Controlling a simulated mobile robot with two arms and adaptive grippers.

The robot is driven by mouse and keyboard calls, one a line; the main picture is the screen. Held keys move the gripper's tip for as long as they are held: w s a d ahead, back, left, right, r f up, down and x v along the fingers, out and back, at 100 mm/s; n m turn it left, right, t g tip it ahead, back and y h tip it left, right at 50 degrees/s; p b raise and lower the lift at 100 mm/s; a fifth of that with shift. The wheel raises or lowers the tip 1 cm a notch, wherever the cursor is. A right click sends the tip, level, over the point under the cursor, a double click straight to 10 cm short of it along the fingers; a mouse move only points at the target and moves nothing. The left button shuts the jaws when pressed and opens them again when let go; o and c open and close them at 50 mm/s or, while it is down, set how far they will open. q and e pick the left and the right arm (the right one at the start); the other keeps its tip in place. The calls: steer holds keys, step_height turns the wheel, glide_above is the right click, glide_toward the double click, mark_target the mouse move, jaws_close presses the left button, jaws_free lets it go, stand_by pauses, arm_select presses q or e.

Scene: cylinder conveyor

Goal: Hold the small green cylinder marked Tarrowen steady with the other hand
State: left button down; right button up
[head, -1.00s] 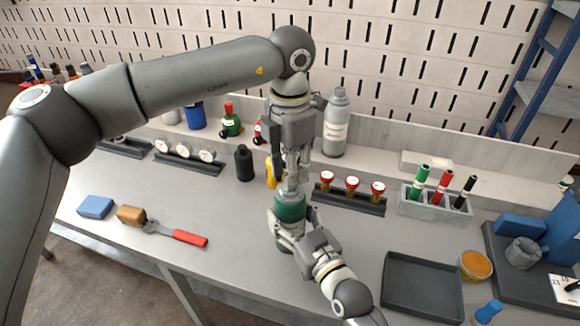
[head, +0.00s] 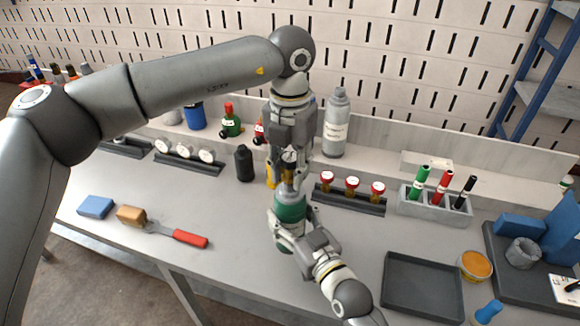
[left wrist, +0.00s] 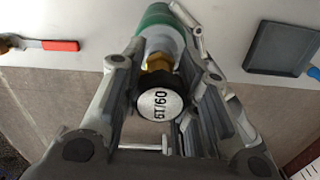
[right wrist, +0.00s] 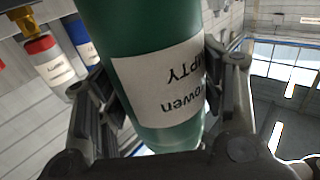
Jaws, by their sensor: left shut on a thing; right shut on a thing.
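The green cylinder (head: 290,206) stands upright near the middle of the bench. In the right wrist view the cylinder (right wrist: 150,40) fills the middle; its white label shows upside down, with "owen" and "EMPTY" partly readable. My right gripper (head: 288,230) is shut around its body. On top is a brass fitting (left wrist: 158,62) with a round black-rimmed gauge (left wrist: 160,104), its printed face towards the left wrist camera. My left gripper (head: 289,172) points down from above, shut on the gauge fitting, fingers on both sides. The exact contact points are partly hidden.
A black bottle (head: 244,163) and a yellow object (head: 271,174) stand close behind the cylinder. A rack with red-topped fittings (head: 350,196) is right of it. A dark empty tray (head: 423,287) lies front right. A red-handled tool (head: 189,238) and blue block (head: 95,207) lie left.

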stand_by(0.3)
arm_select(q)
steer(key=n, duration=0.4)
steer(key=shift+n, duration=1.1)
steer(key=n, duration=0.3)
steer(key=shift+n, duration=1.4)
steer(key=shift+r+n, duration=0.1)
steer(key=shift+n, duration=0.7)
steer(key=n, duration=0.4)
